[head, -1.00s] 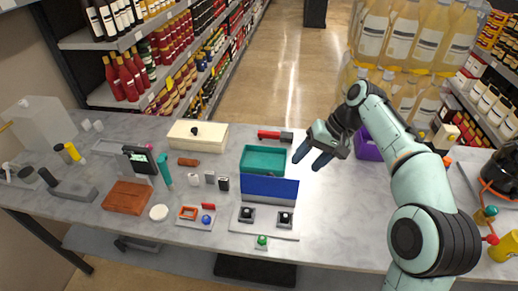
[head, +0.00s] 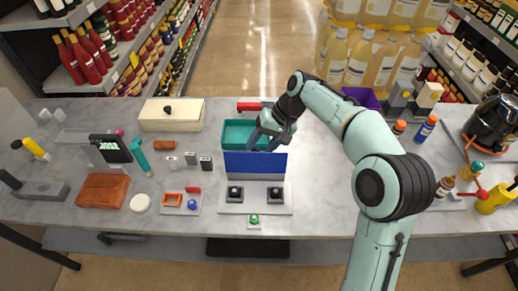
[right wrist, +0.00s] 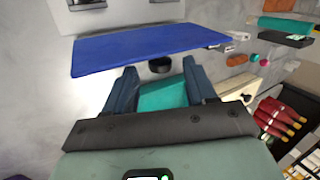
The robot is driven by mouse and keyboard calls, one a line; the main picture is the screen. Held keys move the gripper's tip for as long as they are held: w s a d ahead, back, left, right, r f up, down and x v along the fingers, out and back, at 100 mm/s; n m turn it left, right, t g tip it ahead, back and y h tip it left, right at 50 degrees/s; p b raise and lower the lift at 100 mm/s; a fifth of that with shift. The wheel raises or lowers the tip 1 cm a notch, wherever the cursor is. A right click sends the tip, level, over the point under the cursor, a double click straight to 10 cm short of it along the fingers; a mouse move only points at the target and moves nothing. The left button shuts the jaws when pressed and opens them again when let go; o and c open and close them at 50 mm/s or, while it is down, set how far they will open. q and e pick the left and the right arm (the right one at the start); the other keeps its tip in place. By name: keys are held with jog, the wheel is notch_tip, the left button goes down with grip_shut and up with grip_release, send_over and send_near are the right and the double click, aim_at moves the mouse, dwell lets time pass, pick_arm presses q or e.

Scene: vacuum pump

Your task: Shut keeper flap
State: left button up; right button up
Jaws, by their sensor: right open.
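A blue upright panel, which looks like the keeper flap (head: 255,164), stands at the back of a light grey base plate (head: 226,207) with two dark knobbed blocks on it. It also shows in the right wrist view (right wrist: 150,48). My right gripper (head: 262,143) is open just behind the panel, over the teal tray. In the right wrist view its two fingers (right wrist: 160,82) point at the panel, with a small dark round part (right wrist: 160,65) between them. Whether the fingers touch the panel cannot be told. My left gripper is not in view.
The teal tray (head: 237,131) lies behind the panel, and a red-handled object (head: 250,106) lies beyond it. A green button (head: 254,219) is in front of the plate. Small blocks and a brown box (head: 103,191) stand left.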

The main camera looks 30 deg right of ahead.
jog(key=shift+x, duration=1)
grip_shut()
